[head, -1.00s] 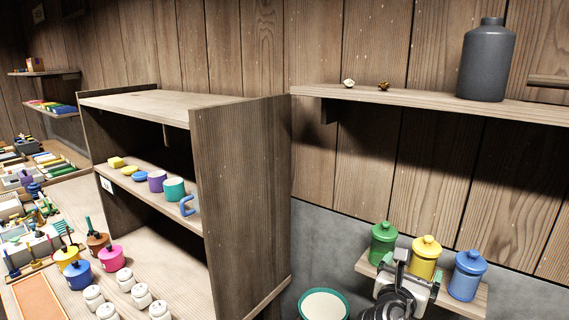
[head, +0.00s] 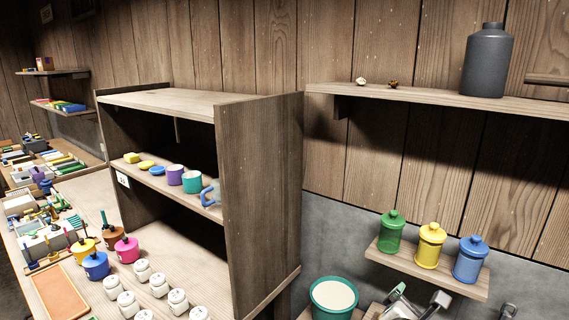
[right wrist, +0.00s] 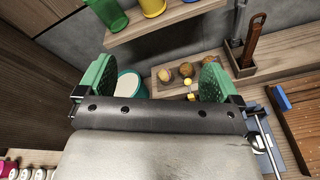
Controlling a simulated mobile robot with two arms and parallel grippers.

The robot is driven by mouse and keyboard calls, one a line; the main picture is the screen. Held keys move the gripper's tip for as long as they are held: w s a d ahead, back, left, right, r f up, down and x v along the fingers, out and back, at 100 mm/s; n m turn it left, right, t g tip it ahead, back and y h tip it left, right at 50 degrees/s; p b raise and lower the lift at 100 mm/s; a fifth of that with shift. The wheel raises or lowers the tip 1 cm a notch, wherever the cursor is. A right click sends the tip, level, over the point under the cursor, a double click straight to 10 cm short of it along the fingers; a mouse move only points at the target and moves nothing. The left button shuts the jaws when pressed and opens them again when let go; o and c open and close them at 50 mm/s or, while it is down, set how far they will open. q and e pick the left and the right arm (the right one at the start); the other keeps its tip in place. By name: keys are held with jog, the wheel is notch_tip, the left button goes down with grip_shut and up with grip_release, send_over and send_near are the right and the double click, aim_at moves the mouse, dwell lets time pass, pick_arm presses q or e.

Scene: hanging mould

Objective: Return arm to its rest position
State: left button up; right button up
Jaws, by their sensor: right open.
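My right gripper (head: 418,297) shows at the bottom edge of the head view, below the small jar shelf, and most of its arm is cut off. In the right wrist view my right gripper (right wrist: 158,82) has its two green pads wide apart, with nothing between them. My left gripper is not in view.
The small shelf with green, yellow and blue jars (head: 430,245) juts out above my right gripper. A teal-rimmed bowl (head: 333,297) stands to its left. A tall wooden cabinet (head: 262,200) stands further left. Round brown things (right wrist: 181,75) lie on a board beyond the gripper.

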jog(key=s+a+f+m+g+y, duration=0.25)
jog(key=s+f+m, duration=0.35)
jog(key=s, duration=0.4)
jog(key=s+a+f+m+g+y, duration=0.2)
jog(key=s+f+m+g+y, duration=0.2)
jog(key=s+m, duration=0.5)
jog(key=s+a+f+m+g+y, duration=0.25)
jog(key=s+f+m, duration=0.35)
jog(key=s, duration=0.4)
notch_tip(320, 180, down, 33)
jog(key=s+g+b, duration=0.1)
jog(key=s+b, duration=0.1)
jog(key=b, duration=0.5)
pick_arm(q)
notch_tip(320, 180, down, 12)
jog(key=b, duration=0.5)
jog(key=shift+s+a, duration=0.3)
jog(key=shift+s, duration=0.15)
pick_arm(e)
jog(key=s+d+f, duration=0.1)
jog(key=s+f, duration=0.6)
jog(key=f, duration=0.2)
jog(key=s+d+f+g, duration=0.1)
jog(key=s+d+f, duration=0.1)
jog(key=s+f, duration=0.6)
notch_tip(320, 180, down, 2)
jog(key=shift+s+d+f, duration=0.1)
jog(key=shift+s+d, duration=0.05)
jog(key=shift+d, duration=0.1)
